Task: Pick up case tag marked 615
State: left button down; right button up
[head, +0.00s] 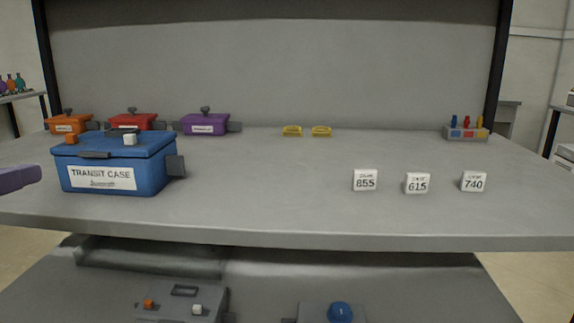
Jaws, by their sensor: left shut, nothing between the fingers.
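The case tag marked 615 (417,183) is a small white block with dark digits, standing on the grey shelf (270,215) right of centre. It stands between the tag marked 855 (365,180) on its left and the tag marked 740 (474,181) on its right, with gaps between them. My right gripper is out of view.
A blue transit case (115,178) stands at the left front. Behind are orange (68,123), red (133,121) and purple (205,124) cases, two yellow pieces (306,131) and a small grey holder (466,133). The shelf's middle is clear. A lower shelf holds grey boxes.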

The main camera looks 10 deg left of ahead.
aim_at(415, 182)
jog(key=k, duration=0.9)
